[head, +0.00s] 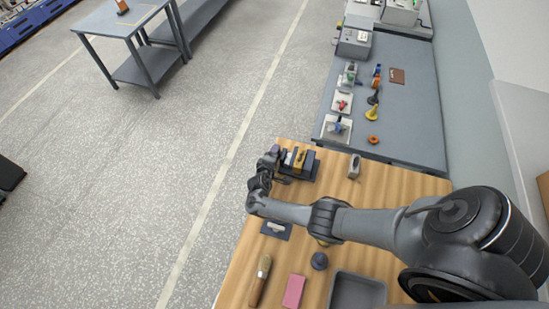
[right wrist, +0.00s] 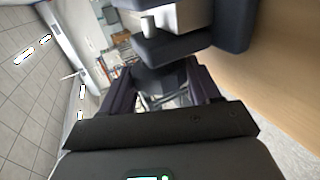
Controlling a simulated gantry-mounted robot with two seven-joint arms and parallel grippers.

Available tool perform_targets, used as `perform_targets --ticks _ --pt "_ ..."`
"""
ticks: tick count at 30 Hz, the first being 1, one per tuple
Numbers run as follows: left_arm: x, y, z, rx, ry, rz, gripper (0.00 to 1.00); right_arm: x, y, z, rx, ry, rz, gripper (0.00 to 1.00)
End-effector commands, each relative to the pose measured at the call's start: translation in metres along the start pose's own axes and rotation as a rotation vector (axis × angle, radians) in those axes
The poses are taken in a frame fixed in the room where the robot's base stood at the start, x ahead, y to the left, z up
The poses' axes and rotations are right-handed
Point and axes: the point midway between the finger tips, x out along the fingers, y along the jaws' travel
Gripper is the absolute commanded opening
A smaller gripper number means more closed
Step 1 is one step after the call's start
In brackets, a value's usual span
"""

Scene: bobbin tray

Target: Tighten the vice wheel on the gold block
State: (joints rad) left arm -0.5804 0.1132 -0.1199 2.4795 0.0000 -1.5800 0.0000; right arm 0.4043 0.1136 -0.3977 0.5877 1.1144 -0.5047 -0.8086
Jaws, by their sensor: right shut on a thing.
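The vice (head: 308,166) stands near the far left part of the wooden table, dark with a lighter jaw. The gold block (head: 299,159) sits between its jaws. My right gripper (head: 277,161) is at the vice's left end, where the wheel is; the arm and gripper cover the wheel in the head view. In the right wrist view the two fingers (right wrist: 160,92) are on either side of the dark vice wheel (right wrist: 158,76), shut on it. The vice body (right wrist: 175,48) is just beyond. My left gripper is in neither view.
On the table are a brush (head: 261,280), a pink block (head: 294,291), a grey tray (head: 357,290), a dark round knob (head: 319,261) and a small grey metal piece (head: 354,167). A grey bench (head: 405,115) with several small parts adjoins the far edge. Floor lies left.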

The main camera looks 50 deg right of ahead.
Motion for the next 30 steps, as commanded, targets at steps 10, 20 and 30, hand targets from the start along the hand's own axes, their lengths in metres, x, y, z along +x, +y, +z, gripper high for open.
perform_targets --ticks 10,20,30 --pt "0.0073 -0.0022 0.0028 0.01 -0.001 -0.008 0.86 0.0002 -0.0002 0.0003 0.001 -0.001 0.047 0.31" --pt "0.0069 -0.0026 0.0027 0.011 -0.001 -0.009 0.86 0.0003 -0.0002 0.0005 0.001 -0.001 0.046 0.31" --pt "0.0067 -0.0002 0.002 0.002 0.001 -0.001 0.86 0.0004 -0.0003 0.0006 0.001 -0.001 0.045 0.31"
